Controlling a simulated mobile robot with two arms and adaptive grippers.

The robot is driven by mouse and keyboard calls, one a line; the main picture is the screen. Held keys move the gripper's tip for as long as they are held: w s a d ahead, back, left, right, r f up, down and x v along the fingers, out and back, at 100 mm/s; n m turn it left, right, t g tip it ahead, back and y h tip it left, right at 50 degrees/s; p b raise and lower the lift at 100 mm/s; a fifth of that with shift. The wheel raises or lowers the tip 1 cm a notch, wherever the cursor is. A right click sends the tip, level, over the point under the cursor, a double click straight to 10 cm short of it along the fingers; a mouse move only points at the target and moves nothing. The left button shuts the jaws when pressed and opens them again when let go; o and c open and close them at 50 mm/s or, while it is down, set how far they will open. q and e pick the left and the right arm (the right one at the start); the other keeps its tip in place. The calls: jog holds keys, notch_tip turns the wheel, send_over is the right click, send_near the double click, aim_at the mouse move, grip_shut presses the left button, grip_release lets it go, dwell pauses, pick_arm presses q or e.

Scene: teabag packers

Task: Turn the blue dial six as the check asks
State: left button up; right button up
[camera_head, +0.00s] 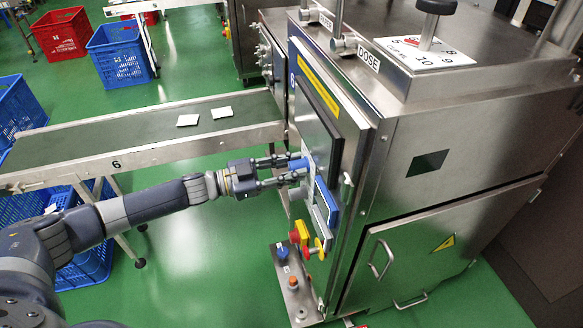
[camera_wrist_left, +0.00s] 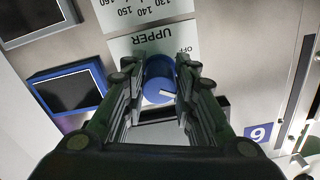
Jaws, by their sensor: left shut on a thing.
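The blue dial (camera_wrist_left: 158,82) sits on the front panel of the steel machine, below a plate marked "UPPER" and "OFF" as the left wrist view shows it. A white mark shows on its face. In the head view the blue dial (camera_head: 298,163) is partly covered by the fingers. My left gripper (camera_head: 293,170) reaches in from the left and is shut on the dial. In the left wrist view its two fingers (camera_wrist_left: 160,92) lie on either side of the dial. A blue "6" label (camera_wrist_left: 258,133) is on the panel. My right gripper is not in view.
A blue-framed screen (camera_wrist_left: 68,90) is beside the dial. A conveyor marked 6 (camera_head: 140,135) carries two white packets. A pedestal with a blue knob (camera_head: 282,253) and red and yellow switches (camera_head: 300,232) stand below the panel. Blue crates (camera_head: 120,52) stand on the green floor.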

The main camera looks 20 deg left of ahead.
pick_arm(q)
jog(key=m, duration=0.3)
jog(key=shift+m, duration=1.1)
jog(key=shift+m+b, duration=0.3)
jog(key=shift+m, duration=0.6)
jog(key=shift+m+b, duration=0.3)
jog(key=shift+m, duration=0.9)
jog(key=shift+w+a+r+m+b, duration=0.1)
jog(key=shift+m+b, duration=0.2)
jog(key=shift+m, duration=0.8)
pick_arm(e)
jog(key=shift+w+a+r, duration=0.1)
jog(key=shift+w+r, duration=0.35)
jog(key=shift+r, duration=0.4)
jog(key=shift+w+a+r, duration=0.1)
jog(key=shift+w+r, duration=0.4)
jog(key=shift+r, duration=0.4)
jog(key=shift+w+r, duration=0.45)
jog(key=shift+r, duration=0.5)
